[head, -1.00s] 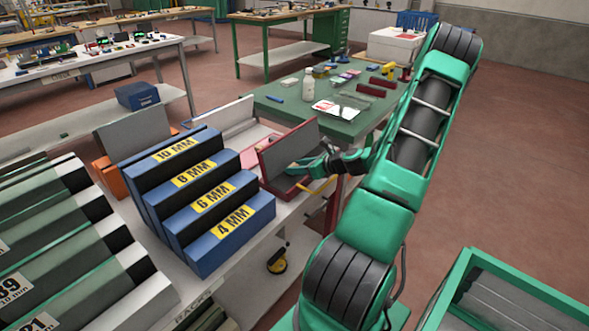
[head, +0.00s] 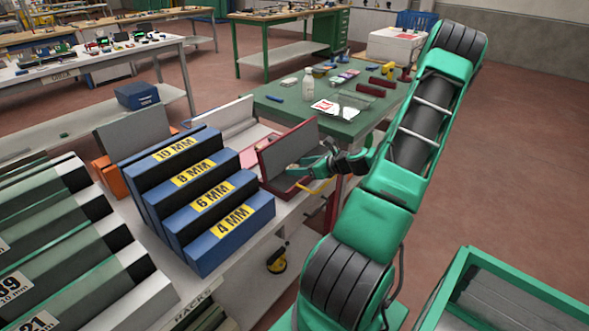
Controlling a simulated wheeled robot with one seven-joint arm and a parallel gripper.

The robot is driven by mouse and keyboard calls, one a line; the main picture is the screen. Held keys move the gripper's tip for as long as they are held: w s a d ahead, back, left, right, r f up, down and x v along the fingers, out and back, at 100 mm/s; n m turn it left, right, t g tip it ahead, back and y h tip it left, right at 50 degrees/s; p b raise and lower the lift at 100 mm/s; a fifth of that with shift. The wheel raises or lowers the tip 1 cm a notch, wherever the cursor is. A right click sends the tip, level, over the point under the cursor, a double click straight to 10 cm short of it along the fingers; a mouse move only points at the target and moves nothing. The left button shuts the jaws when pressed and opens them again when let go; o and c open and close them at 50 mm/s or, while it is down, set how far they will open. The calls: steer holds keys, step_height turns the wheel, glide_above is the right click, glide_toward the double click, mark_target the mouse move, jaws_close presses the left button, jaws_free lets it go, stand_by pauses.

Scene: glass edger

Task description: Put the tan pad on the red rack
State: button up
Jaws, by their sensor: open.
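The red rack (head: 263,166) stands on the bench right of the blue stepped blocks, with a grey sloping panel and a red frame. A small tan patch, which looks like the tan pad (head: 293,167), shows low in the rack against the panel, just left of my fingertips. My gripper (head: 307,168) is open at the rack's right side, with its green fingers pointing left toward the tan patch. At this size I cannot tell whether the fingers touch it.
Blue stepped blocks (head: 232,222) labelled in millimetres stand close to the left of the red rack. An orange rack (head: 108,176) and a white rack stand behind them. A green table (head: 335,126) with bottles, papers and tools lies beyond. Open floor is at the right.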

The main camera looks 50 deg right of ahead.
steer(key=a+v, duration=0.1)
steer(key=v, duration=0.8)
steer(key=s+a+r+n+g+y, duration=0.25)
steer(key=a+n+g, duration=0.45)
steer(key=a+n, duration=0.65)
steer(key=s+a+r+n+g+h, duration=0.1)
steer(key=s+a+r+n+g, duration=0.1)
steer(key=s+a+r+n, duration=0.3)
steer(key=s+a+r+n+g+h, duration=0.2)
steer(key=s+a+r+n+g, duration=0.1)
steer(key=s+a+r+n, duration=0.3)
steer(key=s+r+n, duration=0.2)
steer(key=s+n, duration=0.2)
steer(key=shift+s+a, duration=0.25)
